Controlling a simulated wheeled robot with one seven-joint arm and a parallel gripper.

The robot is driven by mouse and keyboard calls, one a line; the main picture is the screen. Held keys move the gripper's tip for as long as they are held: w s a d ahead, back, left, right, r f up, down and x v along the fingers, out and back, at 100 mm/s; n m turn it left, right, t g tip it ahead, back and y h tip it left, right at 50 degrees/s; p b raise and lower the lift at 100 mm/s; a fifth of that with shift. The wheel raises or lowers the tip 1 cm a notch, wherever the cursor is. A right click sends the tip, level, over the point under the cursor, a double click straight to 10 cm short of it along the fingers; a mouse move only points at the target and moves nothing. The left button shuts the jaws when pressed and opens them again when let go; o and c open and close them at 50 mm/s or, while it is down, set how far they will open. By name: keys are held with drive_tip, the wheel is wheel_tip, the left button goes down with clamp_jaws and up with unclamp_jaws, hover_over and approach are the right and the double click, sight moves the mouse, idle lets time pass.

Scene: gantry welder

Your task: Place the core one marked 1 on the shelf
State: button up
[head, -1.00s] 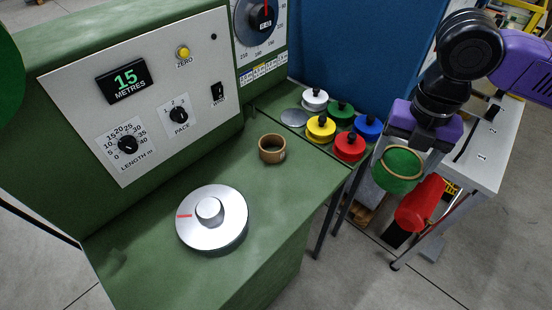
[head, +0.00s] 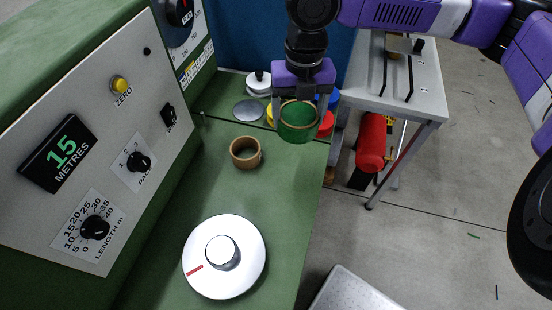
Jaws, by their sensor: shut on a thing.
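My gripper (head: 298,110) is shut on a green-sided ring with a tan rim (head: 298,124), which looks like a wound core, and holds it above the far right part of the green bench. No mark 1 is readable on this ring. A bare brown ring-shaped core (head: 245,153) stands on the green bench top (head: 205,185), left of and nearer than my gripper. No number is readable on it now. A pale grey shelf-like table (head: 425,98) stands at the back right, apart from my gripper.
Coloured knobbed discs, including a white one (head: 259,83), sit behind my gripper, partly hidden. A silver dial (head: 224,256) is on the near bench. Open floor (head: 430,200) lies right of the bench.

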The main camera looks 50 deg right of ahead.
wheel_tip(320, 180, down, 18)
drive_tip(key=shift+r+p, duration=0.25)
drive_tip(key=shift+p, duration=0.2)
drive_tip(key=shift+f, duration=0.1)
drive_tip(key=o, duration=1.4)
